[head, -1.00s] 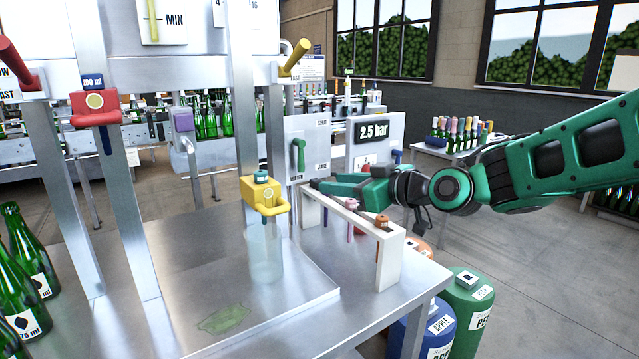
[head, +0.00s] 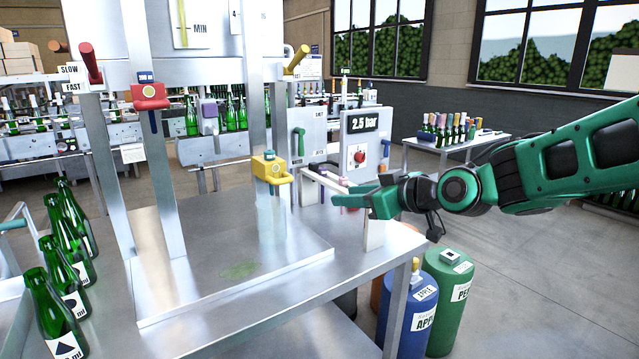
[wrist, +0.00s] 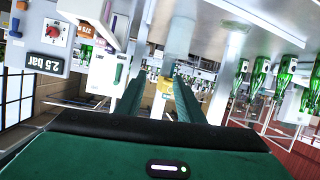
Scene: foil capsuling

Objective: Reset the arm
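My arm is green and black and reaches in from the right in the head view. My gripper (head: 350,198) is level, pointing left, beside the white rack (head: 374,232) at the steel table's right side. It partly hides the rack. In the wrist view the two green fingers of my gripper (wrist: 160,80) stand apart with a clear gap and nothing held between them; it is open. Whether the fingers touch the rack cannot be told.
The yellow tap (head: 270,169) is left of my gripper above the steel table (head: 330,262). The 2.5 bar panel (head: 364,140) is behind it. Blue (head: 418,318) and green (head: 446,312) cylinders stand on the floor below. The floor at right is open.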

